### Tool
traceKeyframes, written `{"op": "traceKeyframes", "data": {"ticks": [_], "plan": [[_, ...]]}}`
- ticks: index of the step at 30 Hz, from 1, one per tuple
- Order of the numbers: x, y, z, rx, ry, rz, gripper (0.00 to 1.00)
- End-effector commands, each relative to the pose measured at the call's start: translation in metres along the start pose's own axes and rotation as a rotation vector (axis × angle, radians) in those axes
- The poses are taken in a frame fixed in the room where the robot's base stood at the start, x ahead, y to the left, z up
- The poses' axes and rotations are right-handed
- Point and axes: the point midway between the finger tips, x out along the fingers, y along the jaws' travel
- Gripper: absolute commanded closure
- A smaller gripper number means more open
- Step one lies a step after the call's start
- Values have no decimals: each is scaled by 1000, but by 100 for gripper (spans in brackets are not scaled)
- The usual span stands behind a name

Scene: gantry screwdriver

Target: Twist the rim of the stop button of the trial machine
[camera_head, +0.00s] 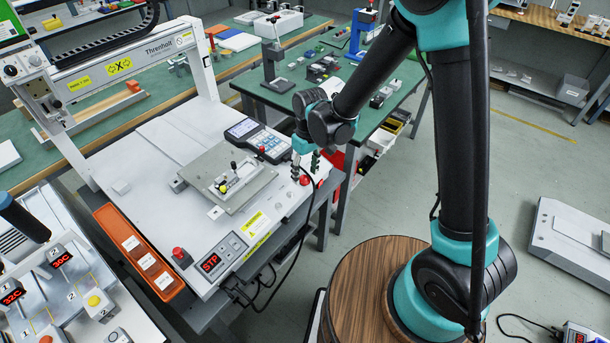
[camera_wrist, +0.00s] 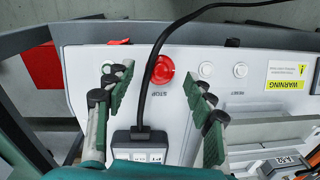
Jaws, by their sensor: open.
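The stop button is a round red cap (camera_wrist: 162,69) on the pale front panel of the trial machine, with the word STOP beside it in the wrist view. It also shows as a small red knob (camera_head: 305,180) at the machine's right front corner in the head view. My gripper (camera_wrist: 159,80) is open, its green fingers on either side of the cap in the picture. No contact shows, and the height gap cannot be told. In the head view my gripper (camera_head: 305,165) points down just above the button. A black cable partly overlaps the cap's left edge.
A black cable (camera_wrist: 148,100) runs between my fingers. White buttons (camera_wrist: 206,68) lie to the right of the stop button. A keypad unit (camera_head: 258,138) stands behind my gripper. Another red button (camera_head: 180,253) is near the STP display (camera_head: 211,262).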

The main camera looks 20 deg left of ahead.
Motion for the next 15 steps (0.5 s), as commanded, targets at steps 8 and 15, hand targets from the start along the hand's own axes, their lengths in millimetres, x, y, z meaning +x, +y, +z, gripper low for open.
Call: {"op": "traceKeyframes", "data": {"ticks": [8,15], "plan": [[15,0,0,0,0,0,45],[15,0,0,0,0,0,45]]}}
